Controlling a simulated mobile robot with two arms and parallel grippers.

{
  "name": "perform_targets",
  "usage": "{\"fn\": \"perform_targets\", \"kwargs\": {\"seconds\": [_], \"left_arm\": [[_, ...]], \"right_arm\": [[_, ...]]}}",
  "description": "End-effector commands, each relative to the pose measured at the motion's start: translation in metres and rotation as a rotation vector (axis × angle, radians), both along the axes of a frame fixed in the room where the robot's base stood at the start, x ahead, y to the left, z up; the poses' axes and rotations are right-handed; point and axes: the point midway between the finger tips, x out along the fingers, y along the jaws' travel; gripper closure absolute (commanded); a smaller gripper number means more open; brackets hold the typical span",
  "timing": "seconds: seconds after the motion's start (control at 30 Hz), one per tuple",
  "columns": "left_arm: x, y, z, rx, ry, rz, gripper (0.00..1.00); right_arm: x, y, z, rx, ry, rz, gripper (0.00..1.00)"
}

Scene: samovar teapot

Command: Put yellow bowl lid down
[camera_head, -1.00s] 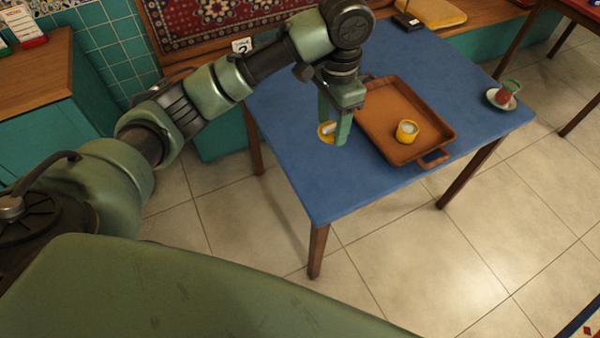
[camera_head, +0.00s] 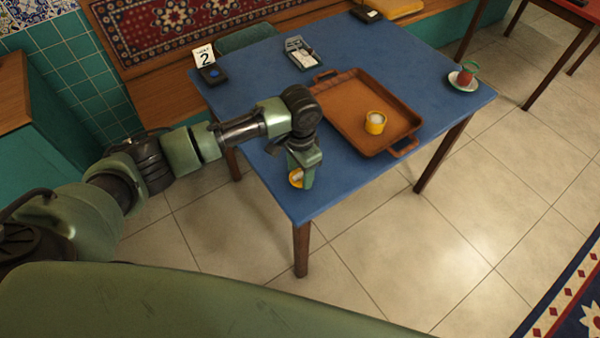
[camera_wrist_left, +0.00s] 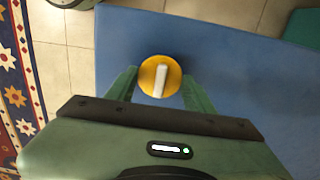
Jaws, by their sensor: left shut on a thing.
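My left gripper (camera_head: 302,180) is shut on the yellow bowl lid (camera_head: 296,178), low over the near-left corner of the blue table (camera_head: 345,185). In the left wrist view the round yellow lid (camera_wrist_left: 148,78) has a pale bar handle across its middle, and the gripper (camera_wrist_left: 160,85) has one finger on each side of it. I cannot tell whether the lid touches the table. The open yellow bowl (camera_head: 375,125) stands on the brown tray (camera_head: 345,105), right of and behind the gripper. My right gripper is not in view.
A red cup with a green handle (camera_head: 467,74) stands on a saucer (camera_head: 462,85) at the table's right. A number 2 sign (camera_head: 205,58) and a small case (camera_head: 300,53) are at the back. The near table strip between gripper and tray is clear.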

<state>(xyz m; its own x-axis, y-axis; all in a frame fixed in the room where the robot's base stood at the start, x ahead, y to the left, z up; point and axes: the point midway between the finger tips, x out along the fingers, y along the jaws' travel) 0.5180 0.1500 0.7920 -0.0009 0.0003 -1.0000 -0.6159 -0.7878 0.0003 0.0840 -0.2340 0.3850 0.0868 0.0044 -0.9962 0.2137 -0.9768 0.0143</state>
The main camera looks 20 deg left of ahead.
Motion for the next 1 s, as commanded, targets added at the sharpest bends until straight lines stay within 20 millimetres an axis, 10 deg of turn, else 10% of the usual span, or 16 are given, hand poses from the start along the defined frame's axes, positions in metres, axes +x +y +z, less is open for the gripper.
{"fn": "perform_targets", "kwargs": {"seconds": [0.47, 0.5, 0.57, 1.0], "left_arm": [[0.0001, -0.0001, -0.0151, 0.001, -0.001, 0.0, 0.86], [0.0002, 0.0001, -0.0155, 0.0, -0.001, 0.0, 0.42], [0.0002, 0.0001, -0.0153, 0.0, -0.001, 0.0, 0.25], [0.0011, -0.0001, -0.0066, -0.001, -0.003, 0.0, 0.25]], "right_arm": [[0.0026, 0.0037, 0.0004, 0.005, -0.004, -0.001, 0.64], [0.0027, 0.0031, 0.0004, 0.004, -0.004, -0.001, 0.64], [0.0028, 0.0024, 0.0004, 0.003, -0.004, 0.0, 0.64], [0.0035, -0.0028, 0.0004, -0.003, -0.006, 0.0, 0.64]]}}
